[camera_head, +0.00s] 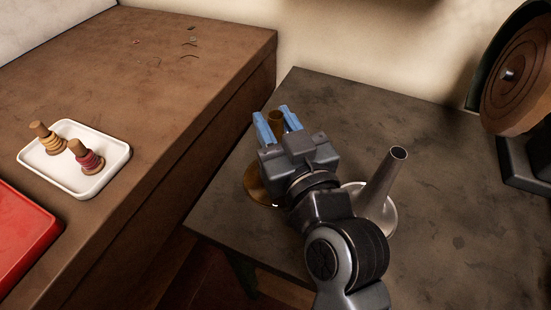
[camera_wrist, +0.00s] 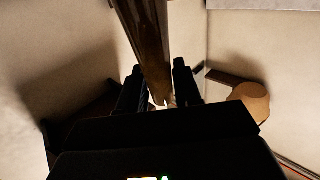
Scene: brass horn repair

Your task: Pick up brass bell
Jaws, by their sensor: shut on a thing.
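The brass bell stands on or just above the dark table, flared end down; its flare (camera_head: 258,186) shows to the left of my wrist in the head view. Its narrow tube sticks up between the blue fingers of my gripper (camera_head: 277,119). In the wrist view the brass tube (camera_wrist: 148,40) runs between the two dark fingers of my gripper (camera_wrist: 158,78). My gripper is shut on the tube. My gripper and wrist hide the middle of the bell, and I cannot tell whether the flare touches the table.
A silver bell (camera_head: 384,185) stands close right of my arm. A wheel machine (camera_head: 522,75) is at the far right. On the higher brown bench (camera_head: 170,60) at left are a white tray (camera_head: 118,157) with wooden spools and a red tray (camera_head: 25,235).

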